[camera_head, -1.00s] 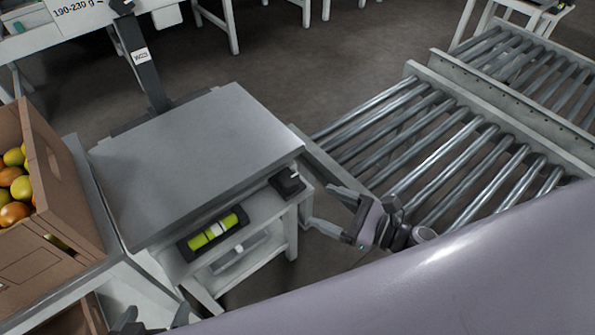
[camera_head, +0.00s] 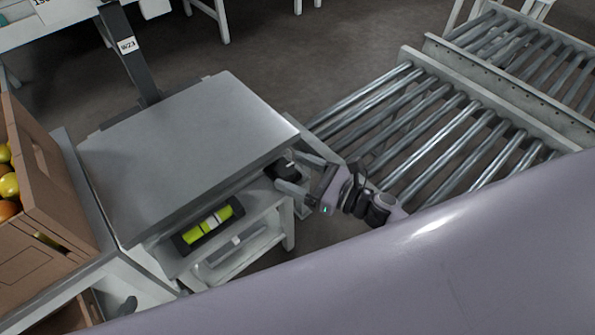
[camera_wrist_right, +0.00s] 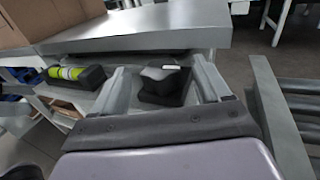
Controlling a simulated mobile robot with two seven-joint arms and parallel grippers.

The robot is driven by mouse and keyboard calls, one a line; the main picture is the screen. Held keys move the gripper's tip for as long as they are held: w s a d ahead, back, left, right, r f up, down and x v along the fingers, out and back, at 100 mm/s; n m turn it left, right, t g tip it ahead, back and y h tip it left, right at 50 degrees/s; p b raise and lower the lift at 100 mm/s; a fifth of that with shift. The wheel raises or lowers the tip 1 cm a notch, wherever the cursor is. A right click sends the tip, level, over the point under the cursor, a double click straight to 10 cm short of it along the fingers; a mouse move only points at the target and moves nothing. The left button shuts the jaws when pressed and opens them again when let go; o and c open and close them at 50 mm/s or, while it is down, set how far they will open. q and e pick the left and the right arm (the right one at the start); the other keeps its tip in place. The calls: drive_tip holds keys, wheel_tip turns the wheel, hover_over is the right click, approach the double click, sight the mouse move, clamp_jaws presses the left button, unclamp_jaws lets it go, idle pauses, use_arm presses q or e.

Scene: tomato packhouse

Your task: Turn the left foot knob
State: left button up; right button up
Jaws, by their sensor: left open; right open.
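A black foot knob (camera_head: 284,168) with a pale mark on top sits at the near right corner under the grey weighing platform (camera_head: 190,150). It is the only foot knob I can make out. My right gripper (camera_head: 297,176) is open, with its jaws at the knob. In the right wrist view the knob (camera_wrist_right: 163,86) stands between the two open fingers (camera_wrist_right: 163,80), with a visible gap on each side. A yellow-green spirit level (camera_head: 208,226) lies in a black holder at the platform's near side.
A brown box of tomatoes (camera_head: 42,185) stands at the left. A roller conveyor (camera_head: 440,140) runs close behind my right gripper. A dark column with a W23 tag (camera_head: 128,45) rises behind the platform. My own pale arm covers the lower right.

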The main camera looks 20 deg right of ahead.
drive_tip(key=c, duration=1)
drive_tip(key=shift+c, duration=0.2)
